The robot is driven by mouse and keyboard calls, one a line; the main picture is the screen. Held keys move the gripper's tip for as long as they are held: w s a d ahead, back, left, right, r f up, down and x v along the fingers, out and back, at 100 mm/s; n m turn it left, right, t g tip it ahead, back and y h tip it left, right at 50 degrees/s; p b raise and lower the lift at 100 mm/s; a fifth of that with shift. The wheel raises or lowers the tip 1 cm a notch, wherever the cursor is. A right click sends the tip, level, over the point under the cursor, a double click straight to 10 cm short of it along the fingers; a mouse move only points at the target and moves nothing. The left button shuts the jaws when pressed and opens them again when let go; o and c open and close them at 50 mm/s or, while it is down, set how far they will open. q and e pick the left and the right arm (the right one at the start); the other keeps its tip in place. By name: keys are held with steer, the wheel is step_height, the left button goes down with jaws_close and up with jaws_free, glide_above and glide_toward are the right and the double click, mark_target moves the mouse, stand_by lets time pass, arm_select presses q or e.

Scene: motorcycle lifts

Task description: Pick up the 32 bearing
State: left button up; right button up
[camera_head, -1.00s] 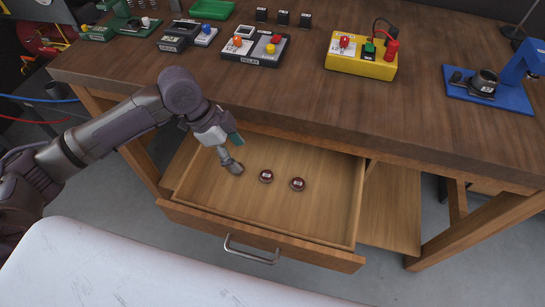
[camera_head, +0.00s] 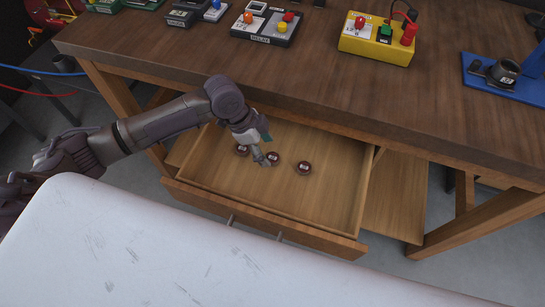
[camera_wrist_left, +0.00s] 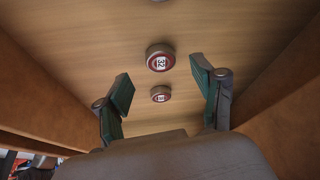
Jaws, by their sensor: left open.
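Three dark round bearings lie in a row in the open wooden drawer (camera_head: 330,205). The left wrist view shows the label 32 on the middle bearing (camera_wrist_left: 160,58); in the head view this middle bearing (camera_head: 273,158) is beside my fingertips. A second bearing (camera_wrist_left: 160,94) lies nearer the wrist camera, its label too small to read surely. The third is cut off at the top edge. My left gripper (camera_head: 264,158) is open and empty, reaching down into the drawer. In the wrist view its fingers (camera_wrist_left: 162,84) stand apart on either side of the row. My right gripper is not in view.
The wooden workbench (camera_head: 200,60) overhangs the drawer's back. On it are a relay box (camera_head: 267,26), a yellow box (camera_head: 378,40) and a blue stand (camera_head: 515,87). The drawer walls bound the space; its right part is bare.

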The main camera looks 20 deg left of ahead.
mark_target(273, 157)
arm_select(q)
steer(key=x, duration=0.3)
steer(key=shift+w+d+f, duration=0.1)
steer(key=shift+d+f, duration=0.1)
steer(key=shift+d, duration=0.05)
steer(key=c, duration=1.2)
steer(key=shift+c, duration=0.2)
steer(key=shift+r, duration=0.1)
